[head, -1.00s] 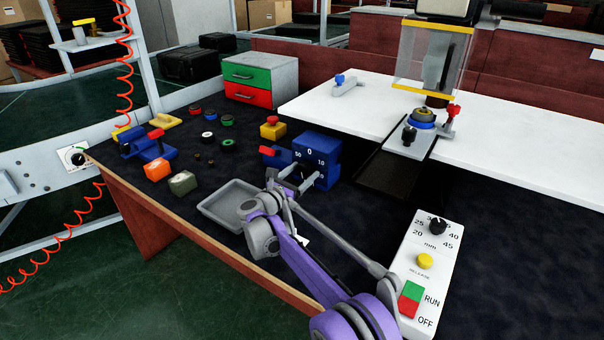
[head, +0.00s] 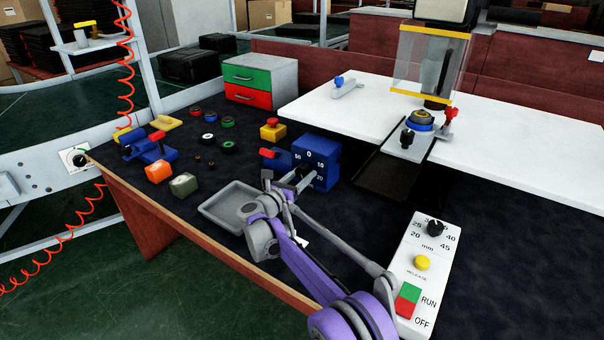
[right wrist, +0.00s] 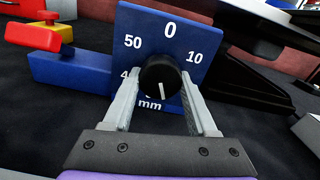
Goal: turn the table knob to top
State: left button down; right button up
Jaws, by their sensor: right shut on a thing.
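A blue block with a dial face (head: 322,152) stands on the dark table, marked 0 at the top, with 10 and 50 beside it and mm at the bottom. Its round black knob (right wrist: 160,78) shows in the right wrist view, with its white pointer line aimed down and slightly right. My right gripper (head: 302,180) is shut on this knob, one finger on each side; the gripper (right wrist: 162,95) hides some lower numbers. In the head view the knob is mostly hidden behind the fingers. My left gripper is not in view.
A grey tray (head: 232,204) lies left of my right arm. A white control panel (head: 418,245) with another black knob is to the right. A black chute (head: 393,175) slopes beside the blue block. Small coloured parts and a drawer box (head: 260,80) stand behind to the left.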

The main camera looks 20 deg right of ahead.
jog(key=shift+n+p, duration=0.6)
jog(key=shift+n, duration=1.6)
jog(key=o, duration=1.4)
jog(key=shift+s, duration=0.1)
jog(key=shift+c, duration=0.2)
jog(key=p+v, duration=0.1)
jog(key=v, duration=0.9)
jog(key=shift+s+a, duration=0.25)
